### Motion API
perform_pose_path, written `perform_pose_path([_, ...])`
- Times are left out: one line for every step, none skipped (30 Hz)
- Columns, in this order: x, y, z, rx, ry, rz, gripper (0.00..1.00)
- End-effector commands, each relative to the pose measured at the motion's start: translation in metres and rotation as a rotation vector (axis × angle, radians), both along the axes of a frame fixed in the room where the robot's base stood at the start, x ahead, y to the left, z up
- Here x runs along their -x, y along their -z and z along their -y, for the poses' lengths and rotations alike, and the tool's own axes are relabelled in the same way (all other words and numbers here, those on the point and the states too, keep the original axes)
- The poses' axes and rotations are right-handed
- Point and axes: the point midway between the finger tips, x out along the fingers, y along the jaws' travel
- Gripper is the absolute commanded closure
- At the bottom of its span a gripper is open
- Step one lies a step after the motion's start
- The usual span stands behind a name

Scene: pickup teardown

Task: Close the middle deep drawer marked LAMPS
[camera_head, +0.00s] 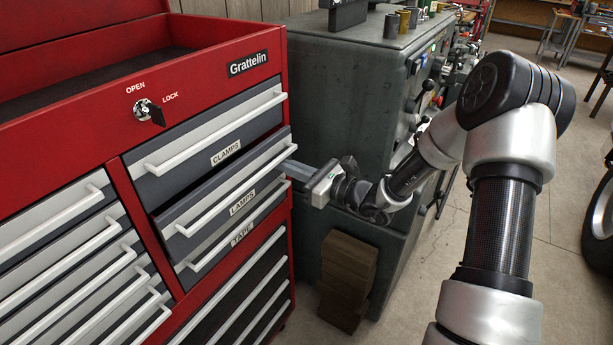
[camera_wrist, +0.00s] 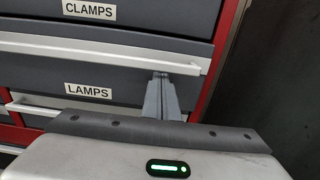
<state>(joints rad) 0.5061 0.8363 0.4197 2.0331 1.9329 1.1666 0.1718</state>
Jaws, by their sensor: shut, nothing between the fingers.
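The LAMPS drawer (camera_head: 232,197) is the middle one of the labelled grey drawers in a red tool chest. Its front stands out from the chest, so it is partly open. It has a long pale bar handle, which also runs across the wrist view (camera_wrist: 100,49). My gripper (camera_head: 287,168) is at the right end of this drawer front, its fingers together and empty. In the wrist view the fingertips (camera_wrist: 161,77) point at the drawer front, just under the handle's right end. I cannot tell whether they touch it.
The CLAMPS drawer (camera_head: 215,138) is above and the TAPE drawer (camera_head: 238,238) below. A key (camera_head: 150,112) sticks out of the lock above. A dark green machine (camera_head: 345,85) stands close on the right, with wooden blocks (camera_head: 347,262) on the floor before it.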

Motion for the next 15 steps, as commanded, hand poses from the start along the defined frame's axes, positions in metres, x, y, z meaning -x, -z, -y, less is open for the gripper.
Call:
perform_pose_path([-0.004, 0.001, -0.007, 0.0, -0.002, 0.0, 1.0])
perform_pose_path([-0.007, 0.001, -0.01, 0.001, -0.003, 0.001, 1.0])
perform_pose_path([-0.009, 0.001, -0.013, -0.001, -0.002, 0.001, 1.0])
perform_pose_path([-0.011, 0.001, -0.015, -0.001, -0.002, 0.001, 1.0])
perform_pose_path([-0.013, 0.001, -0.017, -0.001, -0.001, -0.001, 1.0])
perform_pose_path([-0.015, 0.001, -0.019, -0.001, -0.001, -0.001, 1.0])
perform_pose_path([-0.016, 0.001, -0.021, 0.001, 0.0, -0.001, 1.0])
perform_pose_path([-0.017, 0.001, -0.022, 0.001, 0.0, -0.001, 1.0])
perform_pose_path([-0.018, 0.001, -0.023, 0.001, 0.0, -0.001, 1.0])
perform_pose_path([-0.019, 0.0, -0.024, 0.0, -0.001, 0.0, 1.0])
perform_pose_path([-0.019, 0.0, -0.025, 0.0, -0.001, 0.0, 1.0])
perform_pose_path([-0.02, 0.0, -0.025, 0.0, -0.001, 0.0, 1.0])
perform_pose_path([-0.02, 0.0, -0.026, -0.001, -0.001, 0.001, 1.0])
perform_pose_path([-0.02, -0.001, -0.026, 0.0, -0.001, 0.001, 1.0])
perform_pose_path([-0.02, -0.001, -0.026, -0.001, -0.001, 0.002, 1.0])
